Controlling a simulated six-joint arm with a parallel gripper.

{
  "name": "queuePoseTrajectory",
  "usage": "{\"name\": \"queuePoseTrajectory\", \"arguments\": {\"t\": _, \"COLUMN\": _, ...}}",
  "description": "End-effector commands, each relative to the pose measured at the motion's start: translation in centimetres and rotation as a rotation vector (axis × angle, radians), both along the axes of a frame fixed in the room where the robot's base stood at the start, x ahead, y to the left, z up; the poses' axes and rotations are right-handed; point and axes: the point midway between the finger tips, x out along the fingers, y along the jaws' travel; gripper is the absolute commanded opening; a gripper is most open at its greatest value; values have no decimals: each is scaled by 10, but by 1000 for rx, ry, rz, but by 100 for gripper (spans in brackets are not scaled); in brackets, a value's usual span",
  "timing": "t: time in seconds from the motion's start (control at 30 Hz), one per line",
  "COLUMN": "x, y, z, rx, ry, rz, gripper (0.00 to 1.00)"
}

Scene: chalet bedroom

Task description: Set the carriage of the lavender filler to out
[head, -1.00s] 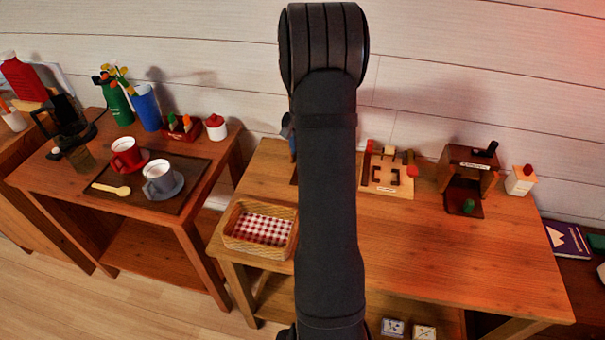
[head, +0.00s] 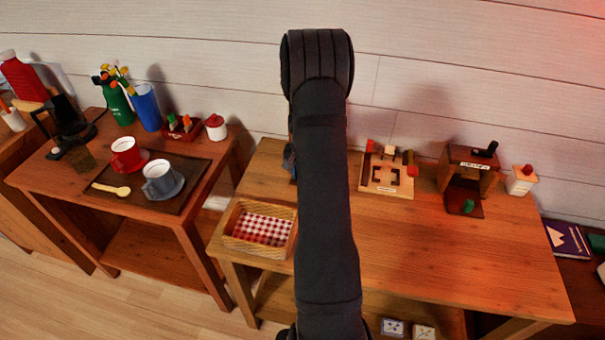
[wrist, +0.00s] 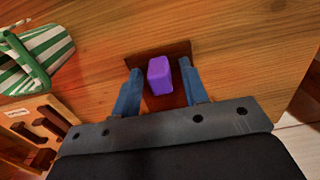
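Two labelled wooden devices stand at the back of the table: a pale slotted board (head: 381,187) with dark pegs and a red knob, and a dark frame (head: 467,168) with a black handle and a green block at its base. Their labels are too small to read, so I cannot tell which is the lavender filler. In the wrist view, my gripper (wrist: 158,88) is open, its blue fingers on either side of a purple block (wrist: 160,76) with gaps. The block stands on a dark brown patch (wrist: 180,50). My arm hides this spot in the head view.
A wicker basket (head: 233,243) with checked cloth is at the table's left front. A green-and-white striped thing (wrist: 38,58) is upper left in the wrist view. A small white pot (head: 519,181) stands right. The table's front right (head: 470,250) is clear.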

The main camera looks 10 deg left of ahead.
Motion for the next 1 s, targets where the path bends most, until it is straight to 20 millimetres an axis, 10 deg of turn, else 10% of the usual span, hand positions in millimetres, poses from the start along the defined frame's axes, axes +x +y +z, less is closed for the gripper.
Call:
{"name": "queuePoseTrajectory", "arguments": {"t": 0.2, "x": 0, "y": 0, "z": 0, "rx": 0, "ry": 0, "rz": 0, "gripper": 0}}
{"name": "queuePoseTrajectory", "arguments": {"t": 0.47, "x": -7, "y": 0, "z": 1, "rx": -1, "ry": 1, "rz": 1, "gripper": 0}}
{"name": "queuePoseTrajectory", "arguments": {"t": 1.0, "x": -97, "y": 1, "z": 0, "rx": -1, "ry": 0, "rz": 1, "gripper": 0}}
